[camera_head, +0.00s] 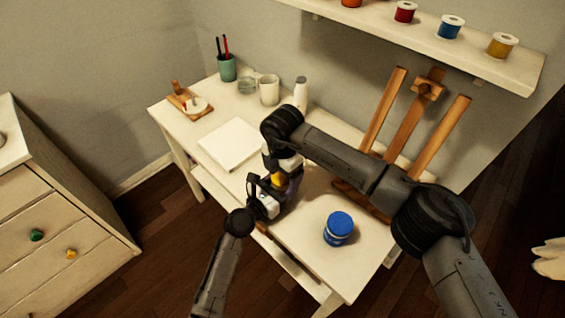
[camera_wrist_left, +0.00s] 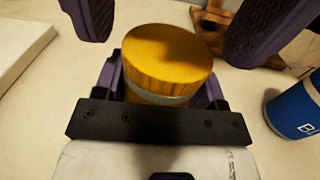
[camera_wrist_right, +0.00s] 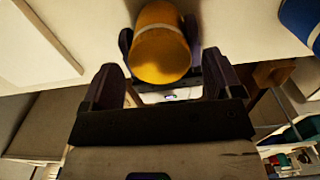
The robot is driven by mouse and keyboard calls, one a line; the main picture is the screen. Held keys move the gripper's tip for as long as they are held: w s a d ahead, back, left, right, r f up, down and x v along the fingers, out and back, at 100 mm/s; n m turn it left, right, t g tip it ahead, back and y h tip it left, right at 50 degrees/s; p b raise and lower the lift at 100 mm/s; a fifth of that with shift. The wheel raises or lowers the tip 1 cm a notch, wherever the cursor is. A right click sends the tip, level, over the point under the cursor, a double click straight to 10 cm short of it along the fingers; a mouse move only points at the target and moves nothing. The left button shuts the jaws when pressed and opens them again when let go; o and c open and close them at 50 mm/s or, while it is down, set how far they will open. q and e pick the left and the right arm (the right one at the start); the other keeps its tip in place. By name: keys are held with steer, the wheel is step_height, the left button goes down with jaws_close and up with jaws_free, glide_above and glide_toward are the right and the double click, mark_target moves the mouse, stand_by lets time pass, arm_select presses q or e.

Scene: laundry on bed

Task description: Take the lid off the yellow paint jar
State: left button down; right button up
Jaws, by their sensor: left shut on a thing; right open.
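The yellow paint jar stands on the white table, with its yellow lid (camera_wrist_left: 168,50) on top and a pale band of the jar (camera_wrist_left: 160,98) showing below. In the head view only a bit of yellow (camera_head: 278,180) shows between my grippers. My left gripper (camera_head: 266,194) is shut around the jar below the lid. My right gripper (camera_wrist_right: 163,82) is open and points down above the lid. Its two fingers are spread apart on either side in the left wrist view. The right wrist view shows the lid (camera_wrist_right: 160,45) beyond the fingertips, apart from them.
A blue paint jar (camera_head: 339,228) stands to the right on the table. A wooden easel (camera_head: 408,120) is behind my right arm. A white pad (camera_head: 230,144) lies to the left. Cups and a white bottle (camera_head: 300,94) stand at the back. A shelf (camera_head: 440,45) holds several spools.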

steer(key=shift+f, duration=0.6)
steer(key=c, duration=0.9)
steer(key=n, duration=0.6)
steer(key=shift+n, duration=0.3)
steer(key=shift+c, duration=0.2)
steer(key=o, duration=1)
